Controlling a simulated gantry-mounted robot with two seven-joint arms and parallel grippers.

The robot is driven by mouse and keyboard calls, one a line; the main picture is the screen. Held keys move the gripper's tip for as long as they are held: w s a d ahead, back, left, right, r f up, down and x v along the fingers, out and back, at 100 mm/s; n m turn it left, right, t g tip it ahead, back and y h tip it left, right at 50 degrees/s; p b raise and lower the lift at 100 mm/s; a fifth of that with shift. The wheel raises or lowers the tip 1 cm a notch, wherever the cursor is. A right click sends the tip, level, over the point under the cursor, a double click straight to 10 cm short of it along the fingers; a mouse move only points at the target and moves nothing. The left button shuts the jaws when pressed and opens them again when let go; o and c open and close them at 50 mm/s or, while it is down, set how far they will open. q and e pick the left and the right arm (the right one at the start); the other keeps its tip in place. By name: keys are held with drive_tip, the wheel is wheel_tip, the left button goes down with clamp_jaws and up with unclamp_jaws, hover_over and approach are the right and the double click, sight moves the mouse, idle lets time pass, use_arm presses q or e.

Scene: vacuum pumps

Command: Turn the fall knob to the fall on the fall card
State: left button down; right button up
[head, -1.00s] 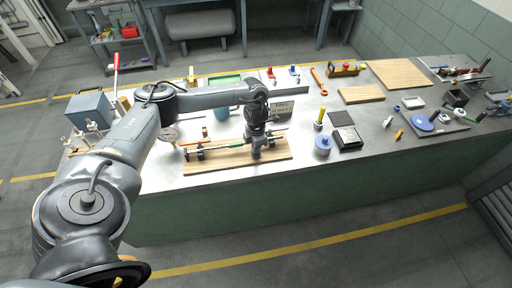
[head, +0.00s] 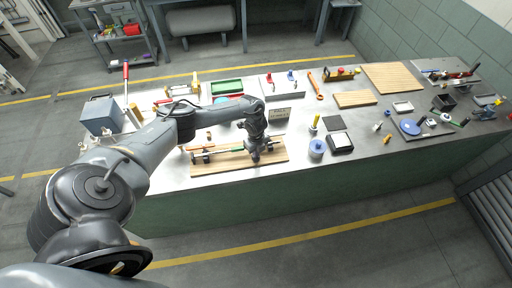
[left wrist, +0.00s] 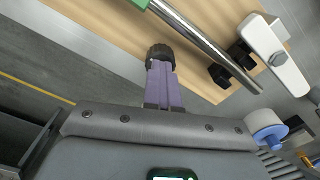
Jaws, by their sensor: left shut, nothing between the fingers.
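The fall card (head: 279,114) is a dark sign standing at the table's middle, behind my left gripper (head: 254,157); its lettering is too small to read fully. That gripper points down over the right part of a wooden board (head: 212,169) that carries a rod with a green sleeve (head: 229,150). In the left wrist view my purple fingers (left wrist: 162,70) are shut. A black ribbed knob (left wrist: 160,54) is right at their tips, not between them; I cannot tell if they touch. It may be the fall knob. My right gripper is out of view.
A steel rod (left wrist: 203,42) runs beside the fingers, with a white bracket (left wrist: 273,53) to the right. A blue-grey box (head: 101,116) is at the table's left end.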

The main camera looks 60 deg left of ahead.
use_arm(q)
drive_tip(key=shift+f, duration=0.1)
drive_tip(key=shift+n+p, duration=0.3)
drive_tip(key=shift+n, duration=0.2)
drive_tip(key=shift+r+n+p, duration=0.2)
drive_tip(key=shift+n+p, duration=0.45)
drive_tip(key=shift+n, duration=0.45)
drive_tip(key=shift+f+n, duration=0.15)
drive_tip(key=shift+n, duration=0.55)
drive_tip(key=shift+n+p, duration=0.75)
drive_tip(key=shift+n, duration=0.05)
drive_tip(key=shift+n+p, duration=0.35)
drive_tip(key=shift+n, duration=1.15)
